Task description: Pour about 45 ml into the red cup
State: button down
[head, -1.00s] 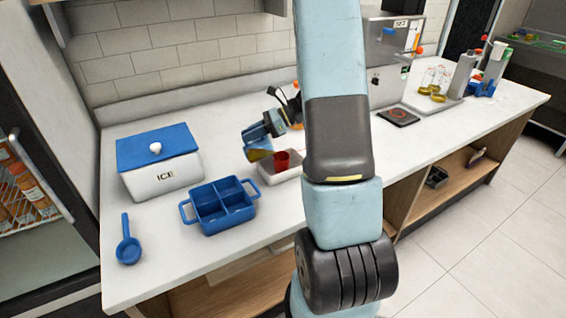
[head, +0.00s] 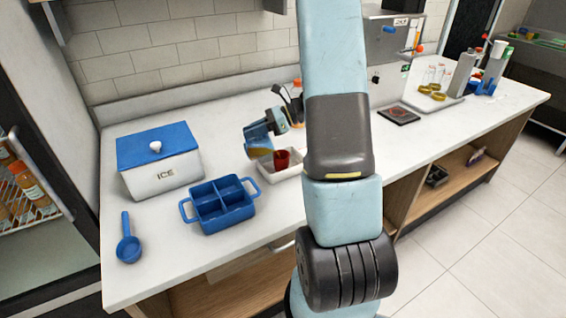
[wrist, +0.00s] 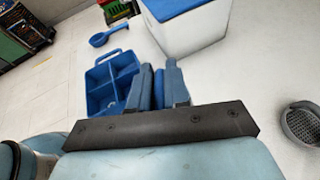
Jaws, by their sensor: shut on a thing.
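The red cup (head: 282,157) stands in a small white tray (head: 291,173) on the counter. My gripper (head: 260,138) is just left of the cup and higher, shut on a small vessel (head: 259,153) with yellow-orange colour in it. The vessel hangs beside the cup's upper left; its exact tilt, and whether any liquid is falling, are too small to tell. In the wrist view my gripper's fingers (wrist: 158,78) stand close together with a blue part between them. The cup is not visible there, and its contents are hidden.
A blue divided caddy (head: 221,204) stands left of the tray, with an ice box (head: 163,174) behind it and a blue scoop (head: 128,249) at the left. A juicer machine (head: 392,60) and bottles are at the right. The front counter between is clear.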

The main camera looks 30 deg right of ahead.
jog(key=shift+s+d+r+t+y+p, duration=0.2)
jog(key=shift+s+d+r+y+p, duration=0.1)
jog(key=shift+d+y, duration=0.3)
jog(key=shift+s+d+r+t+y+p, duration=0.15)
jog(key=shift+d+r+t+y+p, duration=0.2)
jog(key=shift+d, duration=0.3)
dwell(0.5)
jog(key=shift+a+f+g, duration=0.1)
jog(key=shift+g, duration=0.15)
jog(key=a+h, duration=0.1)
jog(key=a+f+h, duration=0.1)
jog(key=w+a+h, duration=0.1)
jog(key=shift+w+a+f+g, duration=0.1)
jog(key=shift+a+f+g, duration=0.1)
jog(key=shift+f+g, duration=0.15)
jog(key=shift+w+a+f+g+h, duration=0.1)
jog(key=shift+w+a+g+h, duration=0.25)
jog(key=shift+h, duration=0.3)
jog(key=shift+w+a+f+m+g+h+b, duration=0.1)
jog(key=shift+w+a+f+g+h+b, duration=0.4)
jog(key=shift+a+f+h, duration=0.9)
jog(key=shift+w+a+f+m+g+h+b, duration=0.1)
jog(key=shift+w+a+f+g+h+b, duration=0.15)
jog(key=shift+a+f+g+h+b, duration=0.75)
jog(key=shift+w+a+f+m+t+h+b, duration=0.1)
jog(key=shift+w+a+f+h+b, duration=0.25)
jog(key=shift+a+f+h, duration=1.45)
jog(key=shift+w+a+f+h+b, duration=0.2)
jog(key=shift+f+h+b, duration=0.25)
jog(key=shift+h+b, duration=0.55)
